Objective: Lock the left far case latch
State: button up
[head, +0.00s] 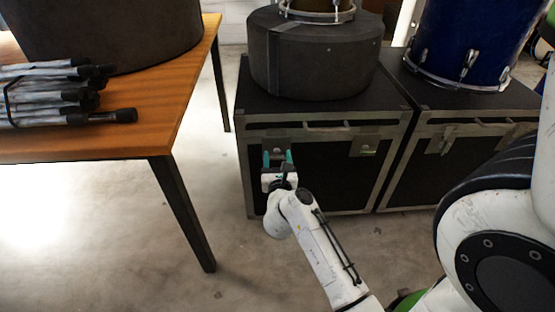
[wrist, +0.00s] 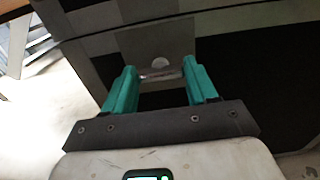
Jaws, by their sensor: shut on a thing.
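The left black case (head: 330,185) stands on the floor with grey metal edging. At the left of its front is a metal latch, largely covered by my gripper (head: 277,158). In the wrist view the latch (wrist: 160,70) shows as a grey plate with a round boss and a bar. The teal fingers of my gripper (wrist: 160,82) stand one on each side of this latch and are shut on it. I cannot tell whether it is locked. A second latch (head: 364,146) sits to the right on the same case.
A round black drum case (head: 315,60) sits on the left case. A second black case (head: 450,150) with a blue drum (head: 470,40) stands to the right. A wooden table (head: 165,100) with bundled stands (head: 60,95) is at left. The floor between is clear.

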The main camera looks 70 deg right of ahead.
jog(key=shift+c, duration=1.2)
jog(key=shift+r+p, duration=0.1)
jog(key=shift+p, duration=0.25)
jog(key=n+p, duration=0.3)
jog(key=shift+r, duration=0.2)
jog(key=n+p, duration=0.6)
jog(key=shift+w+a+f, duration=0.1)
jog(key=shift+w, duration=0.05)
jog(key=n+p, duration=0.3)
jog(key=n, duration=0.1)
jog(key=shift+f+n+p, duration=0.15)
jog(key=shift+n+p, duration=0.2)
jog(key=shift+n, duration=0.05)
jog(key=shift+w+f+n+p, duration=0.15)
jog(key=shift+n+p, duration=0.45)
jog(key=shift+n, duration=0.45)
jog(key=shift+s+f+n+p, duration=0.1)
jog(key=shift+n+p, duration=0.45)
jog(key=shift+n, duration=0.5)
